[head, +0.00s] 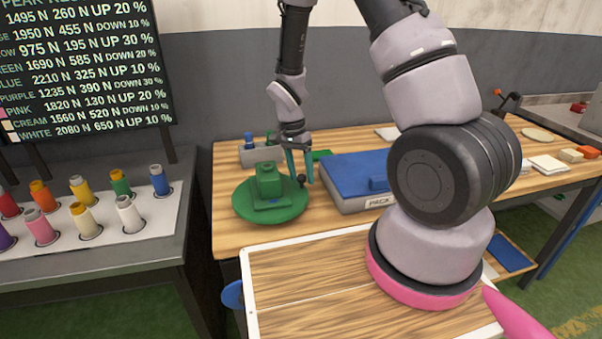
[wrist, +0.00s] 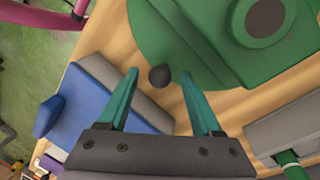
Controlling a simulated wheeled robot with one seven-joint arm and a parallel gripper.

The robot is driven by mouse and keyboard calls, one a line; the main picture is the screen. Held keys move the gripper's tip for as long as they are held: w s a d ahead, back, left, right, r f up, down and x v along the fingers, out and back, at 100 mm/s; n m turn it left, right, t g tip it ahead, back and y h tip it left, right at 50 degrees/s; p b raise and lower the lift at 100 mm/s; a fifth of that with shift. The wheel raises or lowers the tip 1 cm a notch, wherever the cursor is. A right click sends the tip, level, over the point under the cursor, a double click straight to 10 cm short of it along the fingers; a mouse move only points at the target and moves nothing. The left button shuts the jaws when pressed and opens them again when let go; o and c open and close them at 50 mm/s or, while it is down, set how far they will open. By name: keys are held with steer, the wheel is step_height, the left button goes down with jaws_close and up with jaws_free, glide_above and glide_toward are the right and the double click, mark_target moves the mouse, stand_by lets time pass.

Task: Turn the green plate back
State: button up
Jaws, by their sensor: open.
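The round green plate (head: 244,208) lies on the wooden bench, left of the blue-lidded box. A stepped green block (head: 268,180) with a round top stands on it. A small black knob (head: 301,178) is at the plate's right edge. My gripper (head: 300,183) points down there with its teal fingers apart. In the wrist view the knob (wrist: 159,76) shows between the fingertips of my gripper (wrist: 160,74), with gaps on both sides. The plate (wrist: 150,40) fills the top there. Whether the fingertips reach down to the knob's height is hard to tell.
The blue-lidded grey box (head: 355,178) stands close to the right of my gripper. A grey holder (head: 250,156) with small items stands behind the plate. A rack of coloured spools (head: 85,220) and a dark text board (head: 85,65) are at left.

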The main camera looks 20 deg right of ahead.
steer(key=shift+c, duration=0.3)
jaws_close()
stand_by(1.1)
